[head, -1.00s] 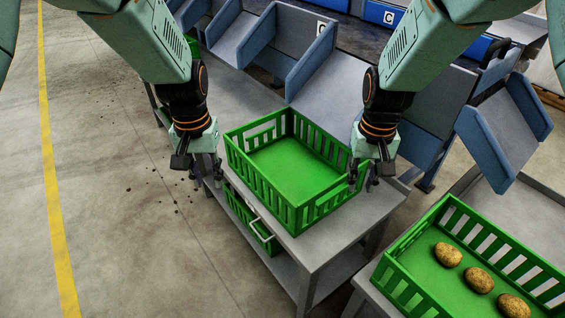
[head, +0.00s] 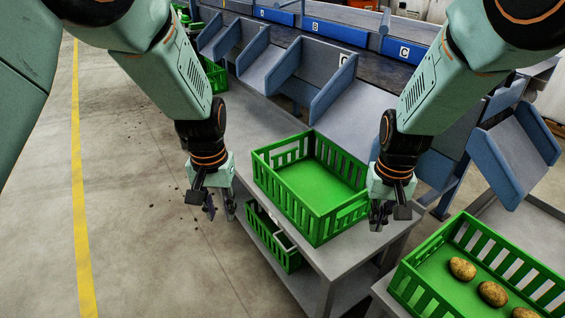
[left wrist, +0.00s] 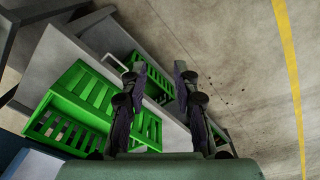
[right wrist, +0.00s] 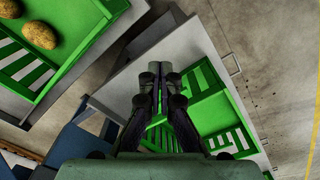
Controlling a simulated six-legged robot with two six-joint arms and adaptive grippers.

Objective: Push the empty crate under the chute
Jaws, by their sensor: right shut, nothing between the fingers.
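The empty green crate (head: 318,184) stands upright on a grey table (head: 245,130), below and in front of the grey-blue chute (head: 335,100). It also shows in the left wrist view (left wrist: 85,98) and the right wrist view (right wrist: 208,100). My left gripper (head: 221,206) is open and empty, left of the crate and apart from it, by the table's left edge. My right gripper (head: 380,214) is shut and empty at the crate's right side, close to its near right wall; I cannot tell if it touches. The right wrist view shows its fingertips together (right wrist: 160,72).
Another green crate (head: 272,240) sits on the shelf below. At the right, a green crate (head: 405,285) holds several potatoes (head: 462,268). A further green crate (head: 214,76) stands farther back on the table. The floor at left is open.

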